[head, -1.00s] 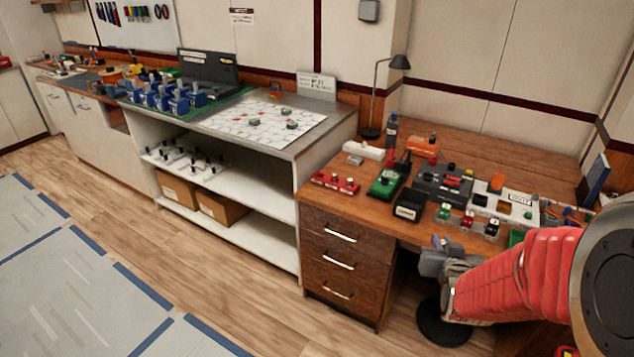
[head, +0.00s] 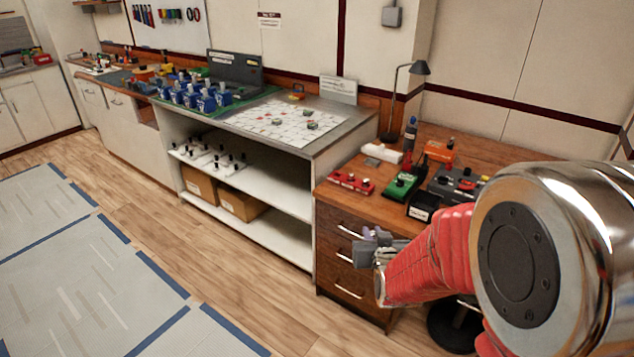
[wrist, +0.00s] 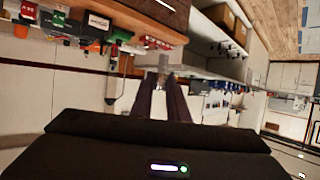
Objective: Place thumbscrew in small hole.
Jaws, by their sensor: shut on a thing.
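My gripper (head: 370,245) is in front of the wooden desk's drawers in the head view, clear of the desk. In the wrist view, the two dark fingers of my gripper (wrist: 165,80) are close together on a small pale grey thing (wrist: 163,62) at their tips. It seems to be the thumbscrew, but it is too small to make out its shape. A small purplish piece also shows at the fingertips in the head view. I cannot make out the small hole in either view.
The wooden desk (head: 335,190) carries a red box (head: 351,182), a green box (head: 402,185) and other devices. Left of it, a bench holds blue breakers (head: 200,97) and a white marked board (head: 285,120). A shelf below holds white pieces and cardboard boxes (head: 240,203). The floor at left is clear.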

